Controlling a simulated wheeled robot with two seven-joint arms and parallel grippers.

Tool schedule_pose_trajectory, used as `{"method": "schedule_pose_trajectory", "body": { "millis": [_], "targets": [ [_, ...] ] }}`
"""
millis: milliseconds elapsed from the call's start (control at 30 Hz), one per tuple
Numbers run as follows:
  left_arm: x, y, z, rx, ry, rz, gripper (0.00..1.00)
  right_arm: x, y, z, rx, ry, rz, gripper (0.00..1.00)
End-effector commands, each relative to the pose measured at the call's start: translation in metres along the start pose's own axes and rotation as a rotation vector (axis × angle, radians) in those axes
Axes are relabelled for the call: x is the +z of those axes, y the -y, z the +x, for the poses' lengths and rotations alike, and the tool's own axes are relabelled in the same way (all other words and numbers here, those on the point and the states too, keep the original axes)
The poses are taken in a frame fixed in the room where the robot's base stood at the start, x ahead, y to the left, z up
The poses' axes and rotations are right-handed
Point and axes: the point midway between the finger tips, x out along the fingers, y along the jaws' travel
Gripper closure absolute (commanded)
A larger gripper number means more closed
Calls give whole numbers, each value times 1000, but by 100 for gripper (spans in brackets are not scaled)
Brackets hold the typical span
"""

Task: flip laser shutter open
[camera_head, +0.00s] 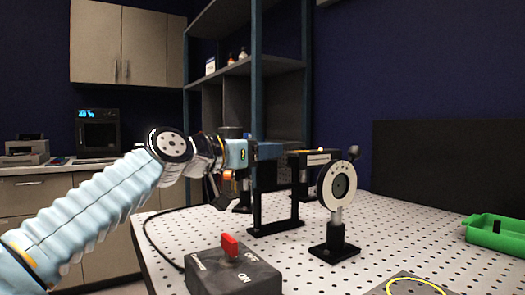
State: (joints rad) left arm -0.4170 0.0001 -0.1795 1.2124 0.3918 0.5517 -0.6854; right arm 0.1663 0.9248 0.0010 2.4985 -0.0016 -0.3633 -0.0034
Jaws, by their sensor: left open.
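A black control box (249,273) with ON and OFF labels and a raised red lever (229,246) sits at the front of the perforated table. A round white-rimmed disc with a dark centre (340,186) stands upright on a black post and base. Behind it, a dark horizontal laser-like body (308,159) rests on a black stand (277,227). Which part is the shutter is not clear. My left gripper (227,190) hangs open and empty above and behind the box, left of the stand and apart from the disc. My right gripper is out of view.
The white perforated table (410,232) has free room between the disc and the green tray (497,234) at right. A dark panel (450,167) stands at the back. A black cable (150,238) curves along the left edge. A plate with a yellow ring (414,287) lies in front.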

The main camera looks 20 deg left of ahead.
Motion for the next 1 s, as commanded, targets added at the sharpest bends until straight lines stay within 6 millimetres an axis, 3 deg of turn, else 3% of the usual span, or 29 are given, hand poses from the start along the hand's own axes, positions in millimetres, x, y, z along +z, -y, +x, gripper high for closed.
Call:
{"method": "schedule_pose_trajectory", "body": {
  "millis": [167, 400, 600, 733, 1000],
  "targets": [
    [1, 1, -28, -2, -4, 0, 54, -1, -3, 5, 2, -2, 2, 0],
    [1, 1, -87, -3, -4, 1, 54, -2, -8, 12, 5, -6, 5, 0],
    [1, 1, -123, -2, -2, 0, 54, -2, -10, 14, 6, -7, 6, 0],
    [0, 0, -134, -1, -1, -1, 54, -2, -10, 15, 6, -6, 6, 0],
    [0, 0, -136, -1, 1, 0, 54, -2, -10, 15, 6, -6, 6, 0]
  ]
}}
